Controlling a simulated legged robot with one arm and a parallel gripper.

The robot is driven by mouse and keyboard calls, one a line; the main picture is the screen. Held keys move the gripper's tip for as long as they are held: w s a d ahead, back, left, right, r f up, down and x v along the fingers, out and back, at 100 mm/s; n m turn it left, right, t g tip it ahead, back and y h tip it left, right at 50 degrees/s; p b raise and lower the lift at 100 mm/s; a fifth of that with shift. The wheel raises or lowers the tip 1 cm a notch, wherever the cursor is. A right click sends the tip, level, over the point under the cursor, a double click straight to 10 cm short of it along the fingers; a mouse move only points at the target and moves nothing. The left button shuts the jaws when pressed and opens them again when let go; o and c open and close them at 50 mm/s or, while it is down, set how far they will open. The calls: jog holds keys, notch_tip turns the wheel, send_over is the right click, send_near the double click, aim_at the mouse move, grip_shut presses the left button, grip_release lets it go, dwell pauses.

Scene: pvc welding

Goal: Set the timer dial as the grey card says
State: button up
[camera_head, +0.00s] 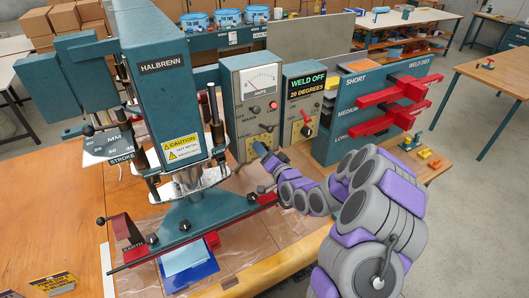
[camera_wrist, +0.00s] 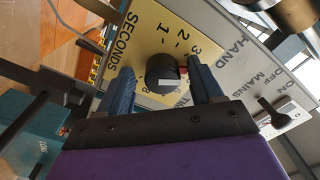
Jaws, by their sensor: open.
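Part of the plate's numbers is hidden by the knob and fingers. I cannot make out a grey card in either view.
A green box (camera_head: 303,90) reading "WELD OFF 20 DEGREES", with its own knob, stands right of the panel. The green HALBRENN press (camera_head: 160,85) stands left. A black toggle (camera_wrist: 271,108) sits near "MAINS".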

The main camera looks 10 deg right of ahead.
jog(key=shift+s, duration=0.1)
jog(key=shift+p+v, duration=5.2)
jog(key=shift+v, duration=3.4)
jog(key=shift+d, duration=0.1)
